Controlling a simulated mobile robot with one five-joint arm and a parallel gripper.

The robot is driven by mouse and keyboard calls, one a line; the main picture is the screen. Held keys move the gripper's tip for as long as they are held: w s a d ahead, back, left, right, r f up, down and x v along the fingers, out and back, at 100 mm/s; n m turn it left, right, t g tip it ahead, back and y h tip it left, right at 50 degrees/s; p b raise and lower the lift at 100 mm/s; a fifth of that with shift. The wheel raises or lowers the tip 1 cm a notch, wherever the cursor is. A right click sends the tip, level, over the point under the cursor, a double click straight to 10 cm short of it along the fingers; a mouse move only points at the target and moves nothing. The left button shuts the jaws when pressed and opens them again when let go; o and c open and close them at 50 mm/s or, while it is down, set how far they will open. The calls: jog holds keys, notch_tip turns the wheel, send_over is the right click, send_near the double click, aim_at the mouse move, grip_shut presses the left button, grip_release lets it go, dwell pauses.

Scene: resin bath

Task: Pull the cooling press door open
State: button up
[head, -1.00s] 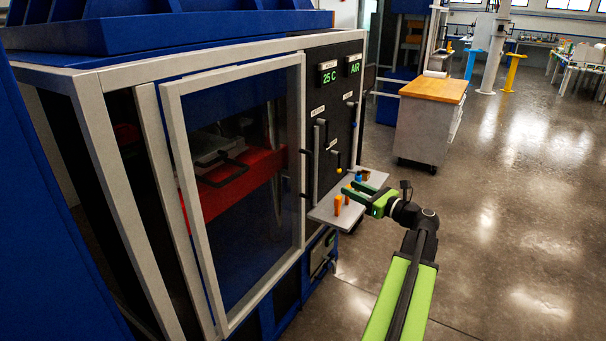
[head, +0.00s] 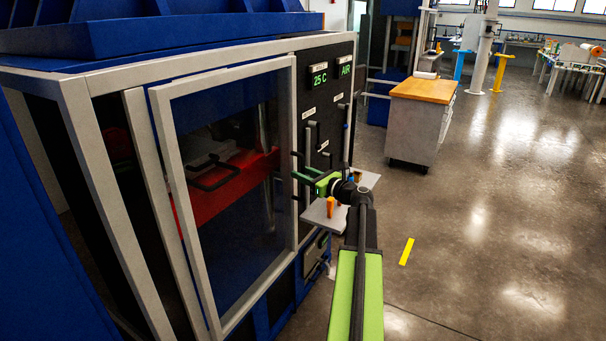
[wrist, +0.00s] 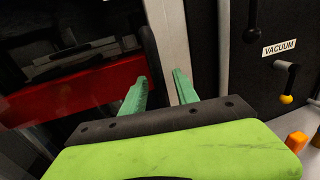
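The cooling press door (head: 155,120) is a grey-framed glass panel on the left in the head view. Its right upright (wrist: 168,40) runs down between my fingers in the wrist view. A black bar handle (head: 298,158) sits on that upright in the head view, partly hidden by my gripper. My gripper (head: 300,176) is at the handle's height, with its fingertips close to the upright. In the wrist view the two green fingers of my gripper (wrist: 161,87) stand apart.
A black control panel (head: 333,110) with displays and levers is right of the door. A small grey shelf (head: 366,180) with orange pieces juts out below it. A wood-topped cabinet (head: 421,120) stands behind. The floor on the right is open. A red part (wrist: 75,100) shows behind the glass.

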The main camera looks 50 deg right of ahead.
jog(key=shift+w, duration=0.1)
grip_shut()
dwell(1.3)
